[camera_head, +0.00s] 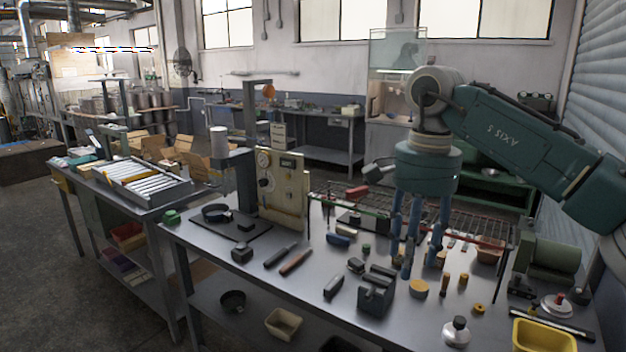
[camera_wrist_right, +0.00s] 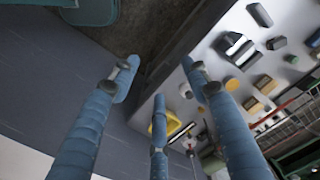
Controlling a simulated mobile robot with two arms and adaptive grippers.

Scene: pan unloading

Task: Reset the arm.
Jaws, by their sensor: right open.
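My right arm comes in from the right in the head view. Its gripper (camera_head: 412,260) has blue fingers that point down over the right half of the metal workbench (camera_head: 318,268). The fingers are spread and nothing is between them. In the right wrist view the gripper (camera_wrist_right: 160,78) shows three blue fingers held apart, with the bench edge and floor beyond them. My left gripper is not in view.
A grey vise-like block (camera_head: 376,292), a yellow bin (camera_head: 543,337) and several small tools and parts lie on the bench below the gripper. A wire rack (camera_head: 478,231) runs along the back. An upright gauge panel (camera_head: 283,190) stands to the left.

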